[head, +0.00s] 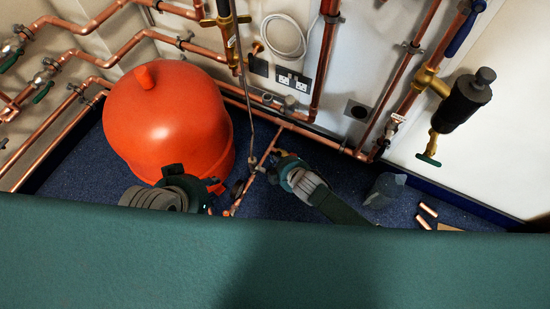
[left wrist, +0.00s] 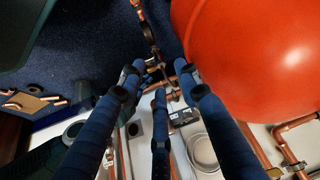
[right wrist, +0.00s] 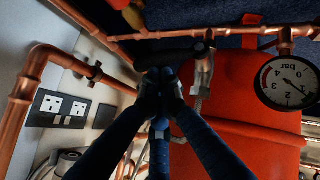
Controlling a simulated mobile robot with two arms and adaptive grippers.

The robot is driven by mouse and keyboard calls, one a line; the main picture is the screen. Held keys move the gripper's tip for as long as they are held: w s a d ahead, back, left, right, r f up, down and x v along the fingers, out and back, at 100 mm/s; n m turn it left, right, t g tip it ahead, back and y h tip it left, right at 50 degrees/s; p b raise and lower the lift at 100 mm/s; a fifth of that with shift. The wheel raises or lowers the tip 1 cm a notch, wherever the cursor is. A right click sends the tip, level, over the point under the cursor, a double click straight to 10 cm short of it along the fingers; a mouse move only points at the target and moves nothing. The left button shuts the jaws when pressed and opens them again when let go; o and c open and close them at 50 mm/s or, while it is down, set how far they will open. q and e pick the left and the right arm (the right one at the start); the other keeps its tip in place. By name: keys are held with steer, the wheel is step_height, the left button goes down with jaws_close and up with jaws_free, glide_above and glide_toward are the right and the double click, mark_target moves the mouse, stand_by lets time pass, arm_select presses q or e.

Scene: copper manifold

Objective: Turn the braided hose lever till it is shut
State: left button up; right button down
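The braided hose (head: 247,110) hangs as a thin grey line down to a low copper pipe, right of the orange tank (head: 165,120). In the right wrist view its silver fitting (right wrist: 203,75) sits under the pipe. A dark bar (right wrist: 178,57), apparently the lever, lies beside that fitting, partly behind my fingertips. My right gripper (right wrist: 160,78) has its fingertips close together at this bar; whether they touch or grip it I cannot tell. In the head view it is right of the pipe. My left gripper (left wrist: 159,75) has its fingers spread and empty, near the pipe and tank.
A round pressure gauge (right wrist: 287,83) is right of the hose fitting. Wall sockets (head: 292,80) and copper pipes line the back wall. A grey cup-like object (head: 384,190) and loose copper pieces (head: 427,210) lie on the blue floor at right.

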steer(key=shift+w+d+f, duration=0.1)
steer(key=shift+w, duration=0.2)
steer(key=shift+w+f, duration=0.15)
steer(key=shift+f, duration=0.05)
steer(key=shift+w+d+f, duration=0.2)
steer(key=shift+w+f, duration=0.1)
arm_select(q)
steer(key=shift+w+d+r+t+b, duration=0.15)
steer(key=shift+w+r+t, duration=0.1)
steer(key=shift+w, duration=0.2)
steer(key=shift+w+d+r+t+b, duration=0.1)
steer(key=shift+w+d+t, duration=0.1)
steer(key=shift+w, duration=0.3)
steer(key=shift+w+d+r+t+b, duration=0.1)
steer(key=shift+w+r+t, duration=0.15)
steer(key=shift+w, duration=0.2)
arm_select(e)
steer(key=shift+w+d+f, duration=0.1)
steer(key=shift+w+f, duration=0.05)
steer(key=shift+f, duration=0.1)
steer(key=shift+r, duration=0.15)
steer(key=v, duration=1.2)
